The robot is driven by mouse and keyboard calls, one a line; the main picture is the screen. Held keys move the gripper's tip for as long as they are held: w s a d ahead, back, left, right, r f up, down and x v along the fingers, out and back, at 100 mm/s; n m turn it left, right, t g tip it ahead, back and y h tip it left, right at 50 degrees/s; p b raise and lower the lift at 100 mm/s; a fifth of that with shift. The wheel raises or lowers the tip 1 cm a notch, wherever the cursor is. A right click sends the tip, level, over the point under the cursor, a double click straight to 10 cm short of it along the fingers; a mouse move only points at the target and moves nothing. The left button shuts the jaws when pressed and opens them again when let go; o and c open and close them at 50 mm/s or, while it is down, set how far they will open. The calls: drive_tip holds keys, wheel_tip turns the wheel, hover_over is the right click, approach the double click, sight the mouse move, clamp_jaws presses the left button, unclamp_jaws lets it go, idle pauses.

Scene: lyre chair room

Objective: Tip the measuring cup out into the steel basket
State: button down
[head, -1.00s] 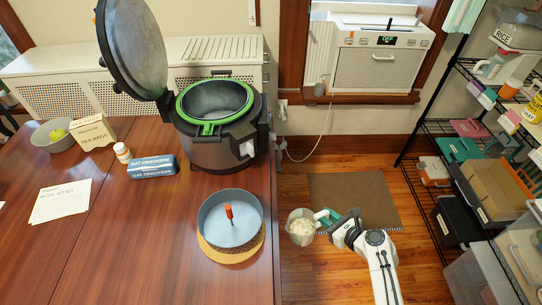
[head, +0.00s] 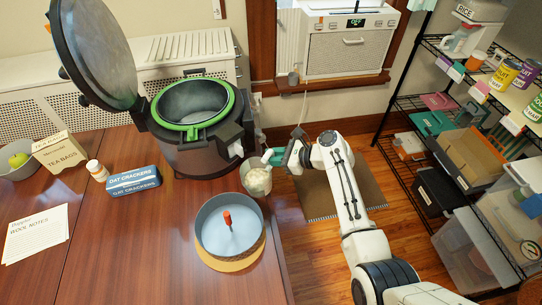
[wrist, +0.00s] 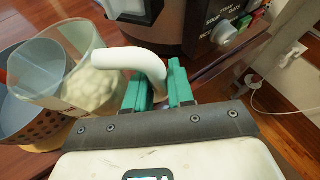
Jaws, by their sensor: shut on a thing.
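The measuring cup (head: 257,181) is clear, with a white handle and a pale, lumpy filling. It is held near the table's right edge, just behind and right of the basket, and looks roughly upright. My gripper (head: 277,157) is shut on its handle; the green fingers (wrist: 158,90) grip the white handle (wrist: 150,62) in the wrist view. The steel basket (head: 232,255) is round and grey with a perforated wall and a red-tipped centre post. It stands on a tan round mat, and also shows at the left of the wrist view (wrist: 38,128).
A large cooker (head: 190,155) with a green-ringed pot and raised lid (head: 95,55) stands behind the basket. A blue cracker tin (head: 133,182), a small bottle (head: 97,171) and a tea box (head: 60,155) are left. A wire shelf (head: 440,140) is right.

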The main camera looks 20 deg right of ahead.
sight(271, 149)
drive_tip(key=shift+r+p, duration=0.15)
drive_tip(key=shift+p, duration=0.2)
